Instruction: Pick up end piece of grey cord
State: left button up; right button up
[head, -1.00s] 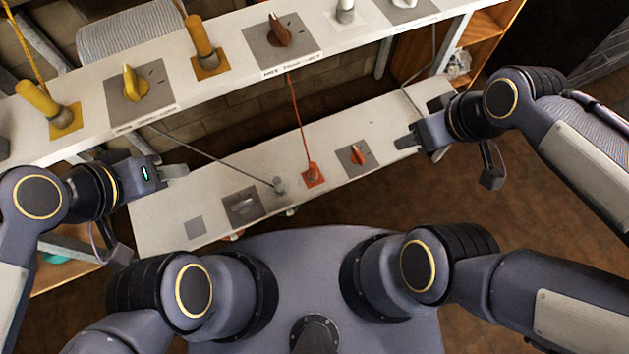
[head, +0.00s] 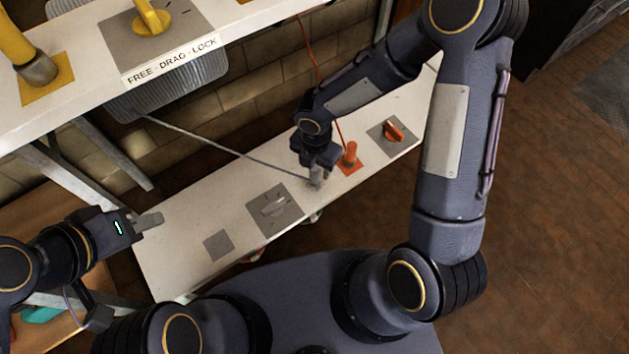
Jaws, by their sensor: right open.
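The grey cord (head: 225,149) runs from under the upper shelf down to the lower white bench. Its end piece is a grey peg (head: 316,186) standing on the bench, left of the orange peg. My right gripper (head: 317,178) points down over this end piece, with its jaws open at it. The gripper hides most of the piece, and I cannot tell whether the jaws touch it.
An orange peg (head: 350,158) with an orange cord stands close to the right of my right gripper. A grey knob (head: 273,205) and an orange knob (head: 394,131) sit on the lower bench (head: 185,256). The upper shelf (head: 70,100) overhangs at the back left.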

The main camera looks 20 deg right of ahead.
aim_at(314, 174)
jog(key=f, duration=0.1)
jog(key=f+b, duration=0.1)
jog(key=f, duration=0.1)
jog(key=f+b, duration=0.1)
jog(key=f, duration=0.1)
jog(key=shift+w+f, duration=0.25)
jog(key=shift+w, duration=0.05)
jog(key=shift+r, duration=0.1)
grip_shut()
